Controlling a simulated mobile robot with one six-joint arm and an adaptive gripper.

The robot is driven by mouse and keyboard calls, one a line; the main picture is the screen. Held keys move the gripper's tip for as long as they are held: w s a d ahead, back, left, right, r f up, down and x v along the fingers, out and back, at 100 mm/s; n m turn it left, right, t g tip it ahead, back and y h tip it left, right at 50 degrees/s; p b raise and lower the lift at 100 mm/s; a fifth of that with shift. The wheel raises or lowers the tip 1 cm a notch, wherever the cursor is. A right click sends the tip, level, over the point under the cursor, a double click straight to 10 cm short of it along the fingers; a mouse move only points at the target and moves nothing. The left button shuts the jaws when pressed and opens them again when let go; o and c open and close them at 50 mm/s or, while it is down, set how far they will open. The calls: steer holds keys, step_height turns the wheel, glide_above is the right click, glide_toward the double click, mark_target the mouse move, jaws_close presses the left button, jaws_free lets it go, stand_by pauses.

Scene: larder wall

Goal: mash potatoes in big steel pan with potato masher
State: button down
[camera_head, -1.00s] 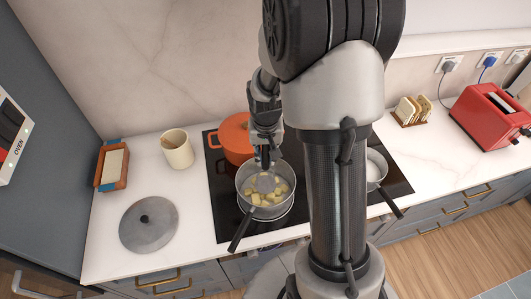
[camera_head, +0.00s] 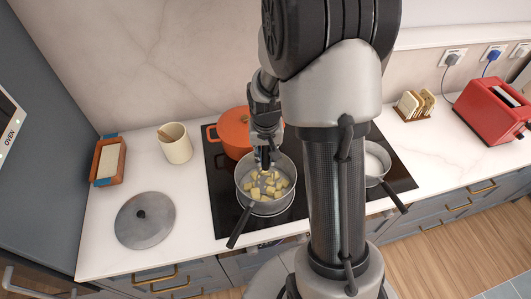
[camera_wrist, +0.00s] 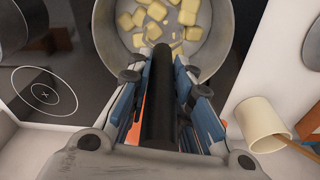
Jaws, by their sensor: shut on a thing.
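The big steel pan (camera_head: 242,187) stands on the hob with its dark handle toward the front left. Pale yellow potato chunks (camera_head: 275,193) lie in it, mostly still in cubes; the wrist view shows several whole cubes (camera_wrist: 187,17) and some smaller pieces. My gripper (camera_head: 265,161) is over the back part of the pan. In the wrist view my gripper (camera_wrist: 163,85) is shut on the black handle of the potato masher (camera_wrist: 160,118).
An orange pot (camera_head: 233,142) stands close behind the pan. A second pan (camera_head: 376,165) is right of my arm. A grey lid (camera_head: 145,220), a cream crock (camera_head: 175,143) and a terracotta dish (camera_head: 109,162) are on the left counter. A toast rack (camera_head: 415,107) and red toaster (camera_head: 492,112) stand right.

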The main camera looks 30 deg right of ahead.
steer(key=shift+f+b, duration=0.55)
steer(key=shift+f, duration=0.4)
steer(key=shift+r, duration=0.1)
step_height(320, 180, up, 6)
steer(key=p, duration=0.4)
steer(key=shift+f, duration=0.2)
steer(key=w, duration=0.1)
steer(key=w+a, duration=0.1)
steer(key=w, duration=0.1)
steer(key=shift+w, duration=0.25)
